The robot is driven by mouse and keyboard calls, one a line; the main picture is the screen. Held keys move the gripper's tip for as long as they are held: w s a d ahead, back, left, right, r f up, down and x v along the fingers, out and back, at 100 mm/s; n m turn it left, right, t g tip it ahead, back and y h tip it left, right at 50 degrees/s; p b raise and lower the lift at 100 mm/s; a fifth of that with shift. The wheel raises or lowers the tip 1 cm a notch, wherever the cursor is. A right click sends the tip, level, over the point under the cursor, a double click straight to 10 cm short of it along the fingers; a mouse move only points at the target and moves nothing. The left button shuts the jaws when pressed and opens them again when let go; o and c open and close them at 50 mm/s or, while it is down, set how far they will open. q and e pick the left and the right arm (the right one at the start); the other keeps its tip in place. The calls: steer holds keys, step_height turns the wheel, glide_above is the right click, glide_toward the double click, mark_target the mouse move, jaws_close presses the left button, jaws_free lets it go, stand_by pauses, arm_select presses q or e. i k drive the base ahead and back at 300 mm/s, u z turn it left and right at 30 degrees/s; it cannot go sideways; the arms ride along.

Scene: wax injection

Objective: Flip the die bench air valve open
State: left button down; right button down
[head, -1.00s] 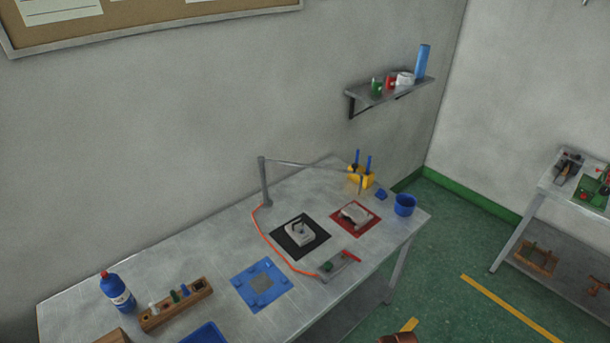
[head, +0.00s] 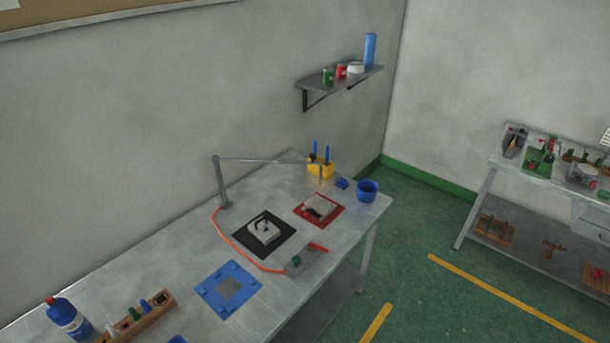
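A grey block with a green knob and a red lever (head: 318,247) lies at the front edge of the metal bench (head: 190,250). It looks like the air valve (head: 306,260). An orange hose (head: 240,248) runs to it from a grey post (head: 221,184). The lever lies low along the block's far side; its exact setting is too small to tell. Neither of my grippers is in view.
Behind the valve are a black mat (head: 244,236) and a red mat (head: 331,218), each with a metal piece. A blue mat (head: 205,284) lies left. A blue cup (head: 367,191) stands at the right end. Green floor (head: 420,310) is clear right of the bench.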

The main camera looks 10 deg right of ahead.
mark_target(311, 245)
steer(key=z, duration=0.55)
steer(key=k, duration=0.6)
steer(key=z, duration=0.6)
steer(key=i, duration=0.5)
steer(key=u, duration=0.8)
steer(key=i, duration=0.85)
steer(key=u, duration=0.95)
